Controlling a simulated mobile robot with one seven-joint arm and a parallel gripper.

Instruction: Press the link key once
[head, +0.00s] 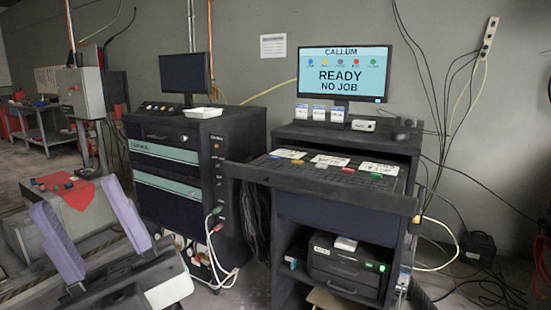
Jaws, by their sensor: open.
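My gripper (80,195) is at the lower left, its two lavender fingers spread wide with nothing between them. It is well to the left of the console and apart from it. A row of small coloured keys lies on the pulled-out keyboard tray (262,173) of the right cabinet; a red key (347,170) and a green key (376,177) show most clearly. The lettering by the keys is too small to read, so I cannot tell which is the link key.
A dark cabinet (165,150) with teal bands and a blank monitor (186,74) stands between my gripper and the tray. A red cloth (75,192) with small items lies behind my gripper. White cables (215,255) hang low. A printer (345,265) sits under the tray.

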